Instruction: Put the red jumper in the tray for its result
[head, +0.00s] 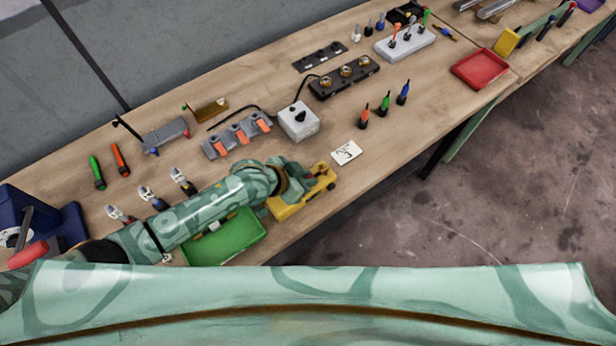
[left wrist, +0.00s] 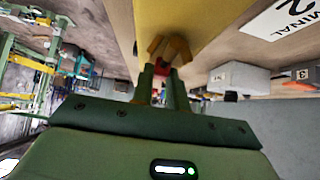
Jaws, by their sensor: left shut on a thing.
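My left gripper (head: 308,180) reaches over a yellow device (head: 285,211) near the table's front edge. In the left wrist view its fingers (left wrist: 163,82) are shut on a small red piece, the red jumper (left wrist: 162,69), mostly hidden between them. The yellow device (left wrist: 205,22) shows just beyond the fingertips, with brownish clip-like parts around the red piece; I cannot tell whether they touch it. The green tray (head: 238,237) lies left of the device, partly under my left arm. The red tray (head: 480,69) is at the far right. My right gripper is not in view.
A white card (head: 346,152) lies right of the device. A white box with a black knob (head: 298,121) stands behind it. Red, green and blue handled pieces (head: 384,105) stand farther right. Bare wood lies between them and the red tray.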

